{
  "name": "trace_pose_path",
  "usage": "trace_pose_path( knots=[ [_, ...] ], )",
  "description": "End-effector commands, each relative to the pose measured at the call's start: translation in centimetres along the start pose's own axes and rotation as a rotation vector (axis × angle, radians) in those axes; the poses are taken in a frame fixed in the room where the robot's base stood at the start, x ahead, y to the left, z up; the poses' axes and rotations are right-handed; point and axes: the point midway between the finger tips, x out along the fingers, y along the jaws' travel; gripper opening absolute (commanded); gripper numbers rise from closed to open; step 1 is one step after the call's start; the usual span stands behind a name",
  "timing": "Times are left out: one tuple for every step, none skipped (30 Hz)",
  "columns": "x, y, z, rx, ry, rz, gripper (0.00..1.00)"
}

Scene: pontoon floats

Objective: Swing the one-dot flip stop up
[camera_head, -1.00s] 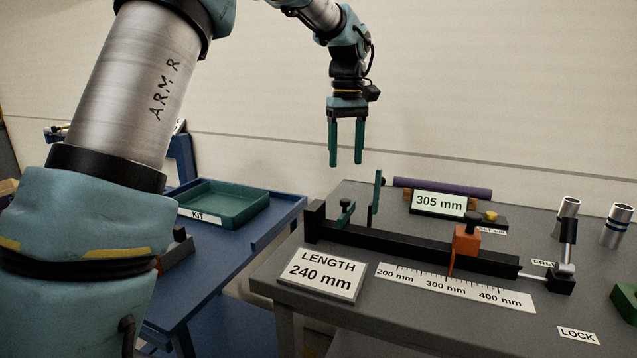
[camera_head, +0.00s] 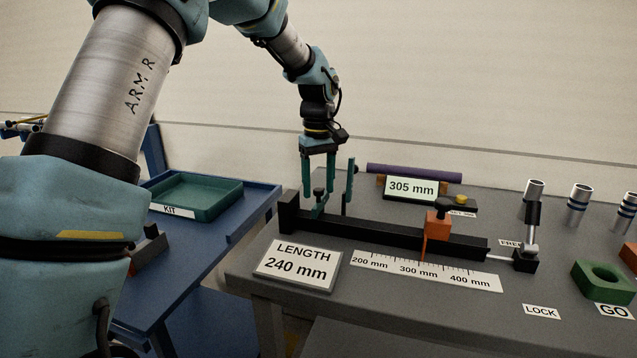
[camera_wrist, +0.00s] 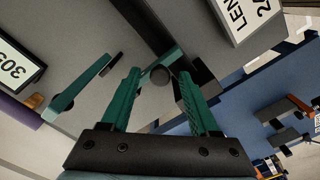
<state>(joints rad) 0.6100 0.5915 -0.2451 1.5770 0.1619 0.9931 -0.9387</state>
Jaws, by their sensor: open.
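My gripper (camera_head: 319,193) is open, with its green fingers pointing down near the left end of the black rail (camera_head: 385,232). A small teal piece with a black knob (camera_head: 319,204) stands low behind the rail, just below and between my fingertips. In the wrist view, a round dark knob (camera_wrist: 160,75) shows between the fingertips; I cannot tell whether they touch it. A taller teal plate (camera_head: 348,188) stands upright just right of my gripper. It also shows in the wrist view as a teal bar (camera_wrist: 84,86). No dot marks are readable, so I cannot tell which is the one-dot stop.
An orange slider (camera_head: 437,226) sits on the rail. A 240 mm length sign (camera_head: 297,266) and scale (camera_head: 425,271) lie in front. A lever (camera_head: 531,225) stands at the rail's right end.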

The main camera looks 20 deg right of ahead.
Motion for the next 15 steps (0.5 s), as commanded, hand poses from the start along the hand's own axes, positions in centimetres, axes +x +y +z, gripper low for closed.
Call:
trace_pose_path(
  knots=[
    [0.04, -0.01, 0.0, 0.0, 0.0, 0.0, 0.61],
    [0.03, -0.01, 0.0, 0.0, 0.0, 0.0, 0.61],
    [0.03, -0.01, 0.0, 0.0, 0.0, 0.0, 0.61],
    [0.03, -0.01, 0.0, 0.0, 0.0, 0.0, 0.61],
    [0.03, -0.01, 0.0, 0.0, 0.0, 0.0, 0.61],
    [0.02, -0.01, -0.01, 0.0, 0.0, 0.0, 0.6],
    [0.02, -0.01, 0.0, 0.0, 0.0, 0.0, 0.57],
    [0.01, -0.01, 0.0, 0.0, 0.0, 0.0, 0.54],
    [0.0, -0.01, -0.01, 0.0, 0.0, 0.0, 0.49],
    [0.0, -0.01, 0.0, 0.0, 0.0, 0.0, 0.46],
    [0.0, -0.01, -0.01, 0.0, 0.0, 0.0, 0.42],
    [0.0, -0.01, -0.01, 0.0, 0.0, 0.0, 0.38],
    [0.0, -0.01, -0.01, 0.0, 0.0, 0.0, 0.34],
    [-0.01, -0.01, -0.01, 0.0, 0.0, 0.0, 0.31],
    [-0.01, -0.01, -0.01, 0.0, 0.0, 0.0, 0.27]
  ],
)
